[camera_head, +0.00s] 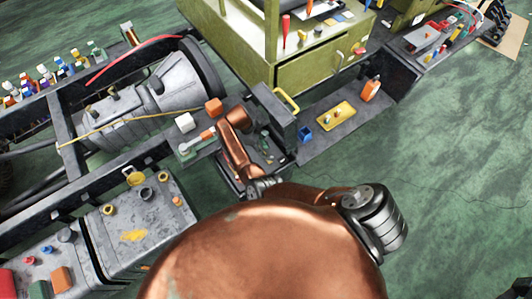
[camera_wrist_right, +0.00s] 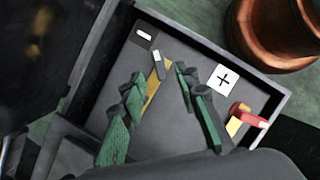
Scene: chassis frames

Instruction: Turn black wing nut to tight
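The black wing nut (camera_wrist_right: 157,63) appears to be the small dark piece with a pale mark, at the end of a yellow strip (camera_wrist_right: 154,83) in a grey tray (camera_wrist_right: 262,82). My right gripper (camera_wrist_right: 159,72) has two dark fingers with green pads. They are apart, on either side of the strip and the dark piece, and no firm contact shows. A dark minus plate (camera_wrist_right: 145,33) lies at the tray's upper left and a white plus plate (camera_wrist_right: 222,79) at its right. In the head view my right arm hides most of this spot.
A red and yellow piece (camera_wrist_right: 247,120) lies at the tray's right side. In the head view a black box (camera_head: 272,112) stands close behind my arm. The green floor (camera_head: 440,170) is open at right.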

